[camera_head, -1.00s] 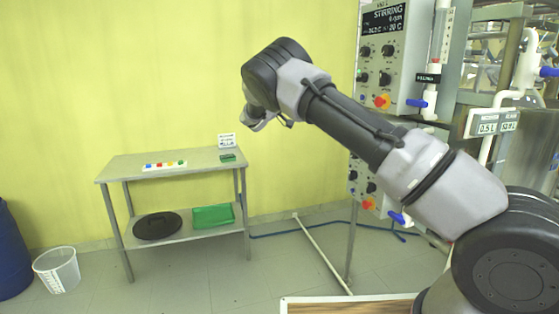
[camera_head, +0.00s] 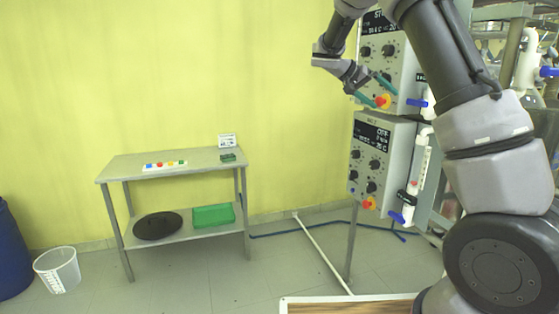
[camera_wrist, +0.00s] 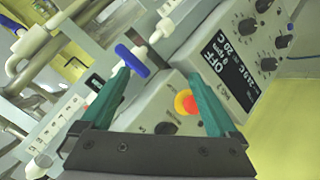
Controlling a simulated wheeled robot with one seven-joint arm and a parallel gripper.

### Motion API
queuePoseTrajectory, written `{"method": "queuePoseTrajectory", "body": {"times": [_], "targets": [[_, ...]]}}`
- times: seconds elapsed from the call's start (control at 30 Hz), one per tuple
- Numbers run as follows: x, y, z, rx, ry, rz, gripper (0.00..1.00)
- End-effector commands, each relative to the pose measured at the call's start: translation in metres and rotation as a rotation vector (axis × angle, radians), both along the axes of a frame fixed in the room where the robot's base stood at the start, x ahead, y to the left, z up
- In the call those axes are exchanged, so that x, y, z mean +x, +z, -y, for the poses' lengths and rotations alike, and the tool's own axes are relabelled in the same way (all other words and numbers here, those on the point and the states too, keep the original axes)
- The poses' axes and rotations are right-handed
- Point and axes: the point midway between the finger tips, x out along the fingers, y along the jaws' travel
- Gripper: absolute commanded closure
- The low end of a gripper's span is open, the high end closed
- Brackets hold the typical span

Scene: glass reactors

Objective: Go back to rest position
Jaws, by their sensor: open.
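My gripper (camera_head: 376,91) is raised in front of the upper control box (camera_head: 392,62) in the head view. Its two green fingers are apart with nothing held between them. In the wrist view my gripper (camera_wrist: 160,100) shows both fingers spread, with a red and yellow knob (camera_wrist: 186,102) and a blue valve handle (camera_wrist: 132,61) beyond them. I cannot tell from the pictures whether a finger touches the box. The lower control box (camera_head: 382,160) reads OFF on its display.
A metal table (camera_head: 125,167) stands at the left wall with a strip of coloured pieces (camera_head: 165,166) on it. A green tray (camera_head: 213,215) and a black lid (camera_head: 158,226) lie on its lower shelf. A white bucket (camera_head: 58,270) stands beside a blue barrel (camera_head: 12,255). Pipes and valves crowd the right.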

Motion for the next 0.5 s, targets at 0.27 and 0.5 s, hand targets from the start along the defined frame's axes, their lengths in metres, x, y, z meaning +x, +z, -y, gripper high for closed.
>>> {"method": "queuePoseTrajectory", "body": {"times": [0.27,0.5], "targets": [[-0.114,0.007,0.02,0.472,0.069,-0.078,0.05],[-0.209,0.022,-0.006,0.781,0.222,-0.019,0.05]]}}
